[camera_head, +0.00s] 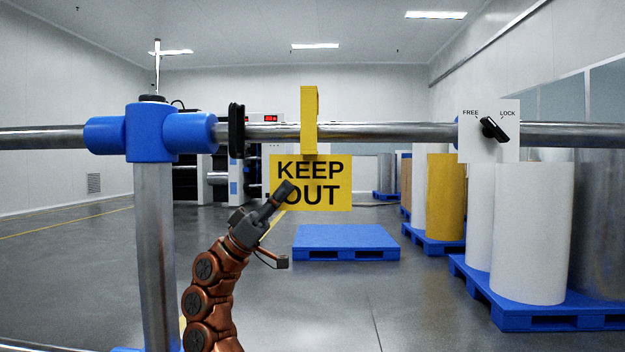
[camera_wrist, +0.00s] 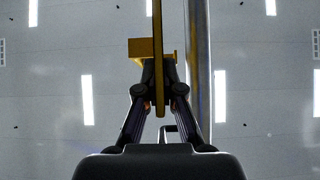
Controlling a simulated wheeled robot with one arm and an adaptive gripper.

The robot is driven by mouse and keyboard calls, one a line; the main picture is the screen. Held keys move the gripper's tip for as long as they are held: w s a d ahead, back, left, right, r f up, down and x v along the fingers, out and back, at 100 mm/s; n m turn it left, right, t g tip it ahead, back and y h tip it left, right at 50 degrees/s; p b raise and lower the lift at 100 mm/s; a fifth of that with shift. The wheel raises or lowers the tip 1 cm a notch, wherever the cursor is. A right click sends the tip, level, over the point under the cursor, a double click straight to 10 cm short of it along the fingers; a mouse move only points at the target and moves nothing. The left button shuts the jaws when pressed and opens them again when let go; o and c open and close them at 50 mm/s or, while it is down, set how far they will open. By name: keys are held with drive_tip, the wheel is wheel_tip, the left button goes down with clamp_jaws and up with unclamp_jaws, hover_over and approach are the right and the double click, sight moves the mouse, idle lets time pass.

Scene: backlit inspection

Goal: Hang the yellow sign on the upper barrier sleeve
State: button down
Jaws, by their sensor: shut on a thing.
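The yellow sign (camera_head: 335,183), lettered KEEP OUT, hangs upright below the upper metal rail in the head view. My gripper (camera_head: 287,188) is shut on it at its left lower part and hides some lettering. Its yellow hook (camera_head: 310,118) rises in front of the rail and above it. Whether the hook wraps over the rail cannot be told. In the wrist view the sign (camera_wrist: 158,50) is edge-on between my fingers (camera_wrist: 159,93), with a yellow block to its left and the rail (camera_wrist: 198,60) close on its right. The rail's sleeve (camera_head: 390,132) runs right of a black collar (camera_head: 236,130).
A blue-jointed post (camera_head: 155,230) stands left of my arm. A white FREE/LOCK plate with a black lever (camera_head: 492,128) sits on the rail to the right. A blue pallet (camera_head: 345,241) and white rolls (camera_head: 531,235) stand beyond.

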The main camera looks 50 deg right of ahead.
drive_tip(key=shift+s+a, duration=0.7)
drive_tip(key=shift+a, duration=0.35)
